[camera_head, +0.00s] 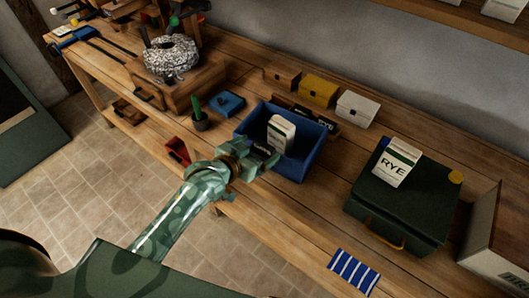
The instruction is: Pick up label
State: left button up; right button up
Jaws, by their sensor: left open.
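My left gripper (264,158) is open at the front left side of a blue bin (309,164). A small dark plate with faint pale marks shows between or just behind its fingers; I cannot tell whether they touch it. Inside the bin stands a white packet with a dark green band (281,134). Small dark plates with pale lettering (322,122) stand behind the bin; the lettering is too small to read. A white packet marked RYE (396,163) lies on a dark green case (404,208). I cannot tell which piece is the task's label. My right gripper is out of view.
The wooden bench (290,218) runs diagonally. A yellow box (317,91) and white box (357,108) stand at the back. A potted cactus (199,112) and red box (178,151) are left of my gripper. A striped blue cloth (353,272) lies at the front edge.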

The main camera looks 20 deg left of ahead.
aim_at(262, 146)
pick_arm(q)
jog(key=shift+w+d+f, duration=0.15)
jog(key=shift+w+f, duration=0.2)
jog(key=shift+w, duration=0.3)
jog(key=b+x, duration=0.1)
jog(key=x, duration=0.4)
jog(key=shift+f+b, duration=0.15)
jog(key=shift+b, duration=0.2)
jog(key=shift+s, duration=0.1)
jog(key=shift+c, duration=0.3)
jog(key=c, duration=1)
